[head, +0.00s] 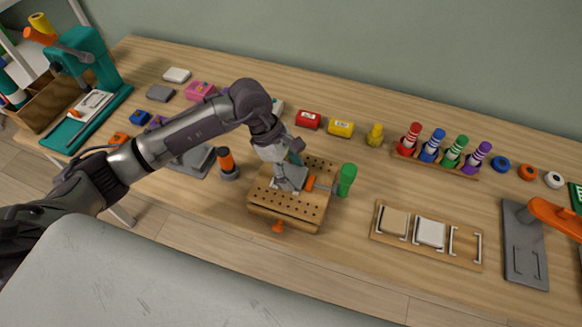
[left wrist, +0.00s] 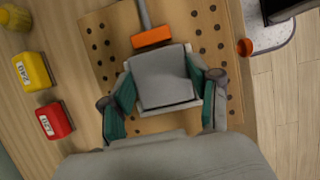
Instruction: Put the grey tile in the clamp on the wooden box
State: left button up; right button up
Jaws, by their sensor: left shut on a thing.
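The wooden box (head: 309,215) is a low block with a top full of holes, in the middle of the table's front in the head view. Its clamp has a green handle (head: 347,180) and an orange pad (left wrist: 151,37) on a grey rod. My left gripper (head: 291,180) is over the box top, shut on a grey tile (left wrist: 163,78) between its two green-padded fingers. In the left wrist view the tile's upper edge is close to the orange pad. I cannot tell whether they touch or whether the tile rests on the box. My right gripper is not in view.
An orange-topped black cylinder (head: 227,163) stands left of the box. Red (head: 308,120) and yellow (head: 341,129) blocks lie behind it. A wooden board with tiles (head: 410,247) lies to the right. Another grey tile (head: 160,93) lies at the back left. An orange knob (head: 278,227) sticks out in front.

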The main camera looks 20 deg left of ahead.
pick_arm(q)
jog(key=shift+f, duration=0.15)
jog(key=o, duration=1.1)
jog(key=shift+o, duration=0.8)
jog(key=shift+r, duration=0.25)
jog(key=shift+w+a+r, duration=0.1)
jog(key=shift+a+r, duration=0.05)
jog(key=shift+r, duration=0.1)
jog(key=b+v, duration=0.2)
jog(key=v, duration=0.9)
jog(key=shift+r, duration=0.15)
